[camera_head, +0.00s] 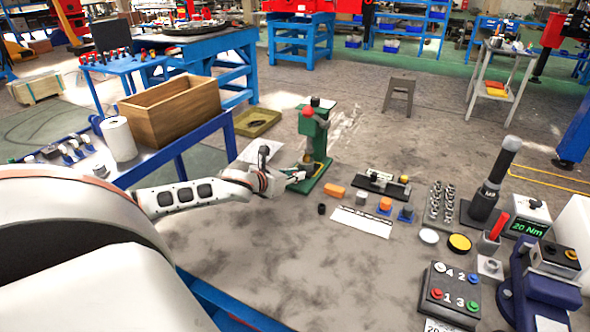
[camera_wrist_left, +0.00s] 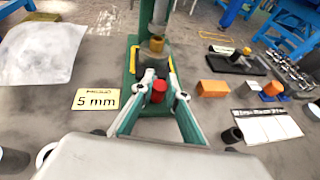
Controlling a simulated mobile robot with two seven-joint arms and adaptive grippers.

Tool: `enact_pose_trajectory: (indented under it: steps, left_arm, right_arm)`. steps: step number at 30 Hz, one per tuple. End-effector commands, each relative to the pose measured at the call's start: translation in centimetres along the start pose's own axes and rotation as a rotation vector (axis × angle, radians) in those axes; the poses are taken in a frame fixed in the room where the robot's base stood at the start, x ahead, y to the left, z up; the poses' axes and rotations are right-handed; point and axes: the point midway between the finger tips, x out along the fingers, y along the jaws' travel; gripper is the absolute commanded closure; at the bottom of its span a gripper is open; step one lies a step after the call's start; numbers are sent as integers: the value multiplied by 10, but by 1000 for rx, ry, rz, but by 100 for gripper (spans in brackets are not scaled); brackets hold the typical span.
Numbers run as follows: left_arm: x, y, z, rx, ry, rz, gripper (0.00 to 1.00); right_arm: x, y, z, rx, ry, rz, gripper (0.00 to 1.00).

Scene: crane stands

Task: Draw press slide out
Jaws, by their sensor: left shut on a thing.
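A red knob (camera_wrist_left: 159,88) is at the near end of the slide. My left gripper (camera_head: 302,173) reaches the press from the left. In the left wrist view its fingers (camera_wrist_left: 163,87) are closed around the red knob. The slide is mostly hidden by the fingers in the head view. My right gripper is not seen.
A yellow "5 mm" sign (camera_wrist_left: 96,99) lies left of the press. Right of it are an orange block (camera_head: 334,190), a small black cylinder (camera_head: 322,209) and a white printed strip (camera_head: 362,221). A button box (camera_head: 450,291) stands farther right. The front middle worktop is clear.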

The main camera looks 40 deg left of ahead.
Motion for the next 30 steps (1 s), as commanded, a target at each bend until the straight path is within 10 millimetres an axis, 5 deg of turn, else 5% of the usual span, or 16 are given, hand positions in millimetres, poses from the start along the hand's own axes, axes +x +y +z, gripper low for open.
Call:
enact_pose_trajectory:
  steps: [10,24,25,26,30]
  left_arm:
    - [-46,-10,-11,-3,-4,-2,100]
    - [-52,-12,-23,-1,3,-3,100]
    - [-52,-12,-23,-1,3,-3,78]
    - [-52,-12,-23,-1,3,-3,70]
    - [-52,-12,-22,-1,3,-3,68]
  right_arm:
    - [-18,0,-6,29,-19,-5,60]
    - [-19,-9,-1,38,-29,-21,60]
    - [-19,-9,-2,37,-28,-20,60]
    - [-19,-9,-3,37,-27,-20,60]
    - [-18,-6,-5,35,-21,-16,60]
